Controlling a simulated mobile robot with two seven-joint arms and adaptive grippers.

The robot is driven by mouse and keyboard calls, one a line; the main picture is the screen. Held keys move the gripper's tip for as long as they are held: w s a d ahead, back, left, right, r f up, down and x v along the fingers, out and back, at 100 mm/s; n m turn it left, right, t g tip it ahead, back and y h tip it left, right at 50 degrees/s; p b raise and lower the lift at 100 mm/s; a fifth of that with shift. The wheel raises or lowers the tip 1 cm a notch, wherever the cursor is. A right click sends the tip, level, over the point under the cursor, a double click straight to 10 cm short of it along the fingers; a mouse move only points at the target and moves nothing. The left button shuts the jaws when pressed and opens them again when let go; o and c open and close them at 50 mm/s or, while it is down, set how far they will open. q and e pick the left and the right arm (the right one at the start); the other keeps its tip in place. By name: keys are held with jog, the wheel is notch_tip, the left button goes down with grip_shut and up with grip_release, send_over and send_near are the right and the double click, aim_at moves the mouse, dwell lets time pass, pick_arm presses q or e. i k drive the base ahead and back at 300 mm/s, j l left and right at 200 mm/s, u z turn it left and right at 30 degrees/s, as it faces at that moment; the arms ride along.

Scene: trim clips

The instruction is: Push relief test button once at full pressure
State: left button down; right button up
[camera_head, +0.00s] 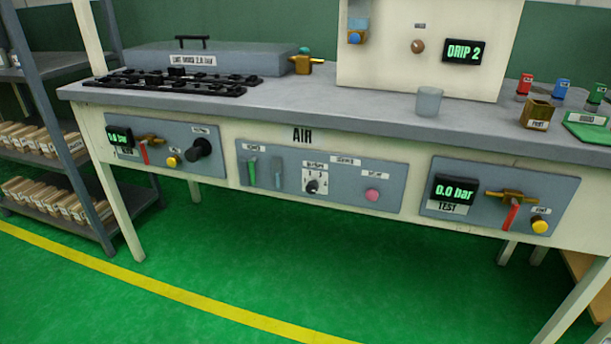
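A pink round button (372,194) is on the middle panel under the AIR lettering; its small label is too blurred to read. A yellow button (540,226) is at the right end of the right panel, and another yellow button (172,162) is on the left panel. I cannot tell from the labels which is the relief test button. The right display (455,190) reads 0.0 bar above the word TEST. The left display (119,137) shows a bar value too small to read surely. Neither of my grippers is in view.
Red-handled valves (511,215) and (144,152), a black knob (199,148), green and grey levers (252,172) and a selector dial (314,183) share the panels. A clear cup (429,101) stands on the worktop (330,112). A shelf (60,160) stands left. The green floor (300,270) in front is clear.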

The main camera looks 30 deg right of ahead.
aim_at(372, 195)
jog(key=z, duration=1.25)
